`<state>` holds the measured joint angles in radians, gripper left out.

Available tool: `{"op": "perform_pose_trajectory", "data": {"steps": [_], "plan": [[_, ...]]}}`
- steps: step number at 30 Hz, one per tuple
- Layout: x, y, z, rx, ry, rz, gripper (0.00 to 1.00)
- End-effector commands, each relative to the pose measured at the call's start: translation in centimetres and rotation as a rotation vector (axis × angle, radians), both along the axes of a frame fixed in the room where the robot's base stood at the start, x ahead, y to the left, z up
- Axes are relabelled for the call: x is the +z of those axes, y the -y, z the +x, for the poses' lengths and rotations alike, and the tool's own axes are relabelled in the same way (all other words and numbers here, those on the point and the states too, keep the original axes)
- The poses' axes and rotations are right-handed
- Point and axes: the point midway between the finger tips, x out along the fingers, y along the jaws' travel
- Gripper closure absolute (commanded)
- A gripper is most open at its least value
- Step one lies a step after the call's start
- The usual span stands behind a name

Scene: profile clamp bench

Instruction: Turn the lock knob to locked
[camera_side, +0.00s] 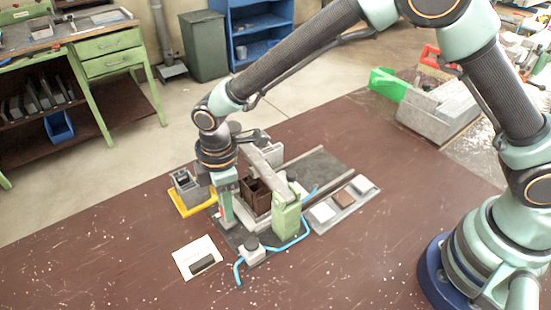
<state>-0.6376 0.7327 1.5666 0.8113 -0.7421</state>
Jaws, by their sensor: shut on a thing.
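My gripper (227,215) points down at the front left of the clamp fixture. Its fingers are shut close to the dark base plate (236,238). The lock knob is not clear: what the fingertips hold is small and mostly hidden by them, and it appears to be the knob. I cannot read its turn position. The clamp fixture stands just right of the fingers, with a brown block (257,195), a green upright block (287,216) and a grey bar (263,168) slanting over it.
A white block with a dark round top (251,246) and a blue hose (293,243) lie in front. A white plate with a black bar (187,258) is at front left. A yellow-edged tray (190,209) is left, a tile tray (319,228) right.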

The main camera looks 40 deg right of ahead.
Motion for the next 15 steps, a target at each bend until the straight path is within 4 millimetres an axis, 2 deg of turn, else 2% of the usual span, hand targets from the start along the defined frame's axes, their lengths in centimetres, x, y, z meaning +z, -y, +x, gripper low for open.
{"op": "perform_pose_trajectory", "data": {"steps": [8, 15], "plan": [[0.05, -0.05, -0.19, -0.157, -0.011, -0.004, 1.00], [0.06, -0.11, -0.21, -0.376, -0.021, -0.006, 1.00]]}}
